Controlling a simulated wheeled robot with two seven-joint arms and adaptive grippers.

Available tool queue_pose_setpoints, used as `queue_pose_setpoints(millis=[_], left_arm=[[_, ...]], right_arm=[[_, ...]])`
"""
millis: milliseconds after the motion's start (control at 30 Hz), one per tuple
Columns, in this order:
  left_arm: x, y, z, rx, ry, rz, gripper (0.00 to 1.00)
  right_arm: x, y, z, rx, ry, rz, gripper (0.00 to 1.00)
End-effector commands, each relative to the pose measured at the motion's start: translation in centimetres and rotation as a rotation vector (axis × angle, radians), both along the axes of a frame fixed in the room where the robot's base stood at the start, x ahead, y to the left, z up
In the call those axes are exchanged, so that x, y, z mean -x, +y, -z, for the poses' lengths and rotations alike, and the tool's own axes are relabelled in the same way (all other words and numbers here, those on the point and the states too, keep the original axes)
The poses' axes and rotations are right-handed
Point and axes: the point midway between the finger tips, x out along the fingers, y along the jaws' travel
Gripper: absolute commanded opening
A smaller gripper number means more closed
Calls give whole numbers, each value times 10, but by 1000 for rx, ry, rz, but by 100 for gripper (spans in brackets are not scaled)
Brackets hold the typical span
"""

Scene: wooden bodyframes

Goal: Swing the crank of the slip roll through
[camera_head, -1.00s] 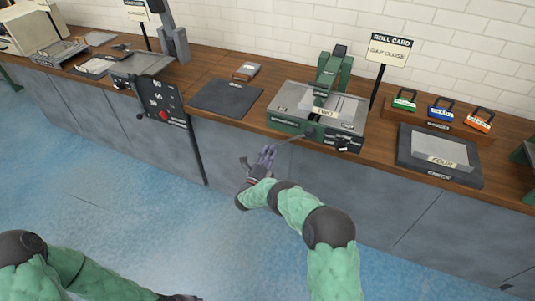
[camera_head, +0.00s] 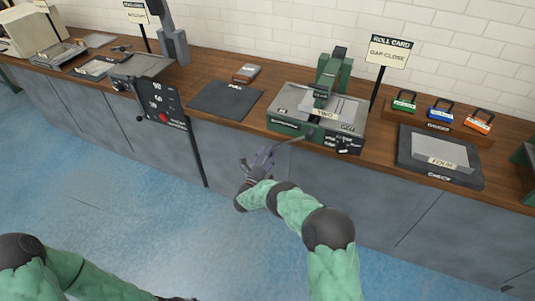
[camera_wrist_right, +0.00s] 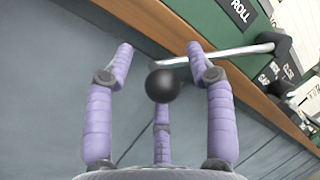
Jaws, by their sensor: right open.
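The green slip roll (camera_head: 288,124) stands on the bench, with a grey top and a sheet marked TWO. Its crank (camera_head: 291,140) is a thin pale rod reaching out over the bench's front edge toward my right gripper (camera_head: 262,158). In the right wrist view the rod (camera_wrist_right: 232,53) ends at a round black knob (camera_wrist_right: 163,85). The knob sits between the spread purple fingers of my right gripper (camera_wrist_right: 163,80), which is open. I cannot tell whether any finger touches it.
A ROLL CARD sign (camera_head: 388,53) reading GAP CLOSE stands behind the roll. A dark CHECK plate (camera_head: 410,163) and a rack with colored gauges (camera_head: 440,127) are to the right. A dark pad (camera_head: 225,100) lies left. The floor before the cabinets is clear.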

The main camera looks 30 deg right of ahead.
Motion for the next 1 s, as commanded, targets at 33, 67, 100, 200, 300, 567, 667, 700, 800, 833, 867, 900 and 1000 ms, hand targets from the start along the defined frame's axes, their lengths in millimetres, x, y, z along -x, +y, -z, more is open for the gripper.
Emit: queue_pose_setpoints(millis=[33,67,100,200,300,567,667,700,800,833,867,900,1000], left_arm=[[0,0,0,0,0,0,40],[0,0,0,0,0,0,40],[0,0,0,0,0,0,40],[0,0,0,0,0,0,40],[0,0,0,0,0,0,40],[0,0,0,0,0,0,40],[0,0,0,0,0,0,40],[0,0,0,0,0,0,40],[0,0,0,0,0,0,40],[0,0,0,0,0,0,40],[0,0,0,0,0,0,40],[0,0,0,0,0,0,40],[0,0,0,0,0,0,40]], right_arm=[[1,2,1,0,1,-1,55],[3,4,2,-1,2,0,55],[5,7,4,-1,2,0,55],[13,18,8,-1,4,-2,55],[24,34,14,-1,3,-4,55],[51,72,29,-1,2,-6,55],[59,82,33,-2,0,-4,55],[61,85,34,-1,0,-5,55],[65,90,36,0,-1,-5,55],[66,91,36,0,-1,-5,55],[66,91,37,0,-1,-4,55],[67,92,37,0,-1,-3,55],[67,92,37,0,-1,-3,55]])
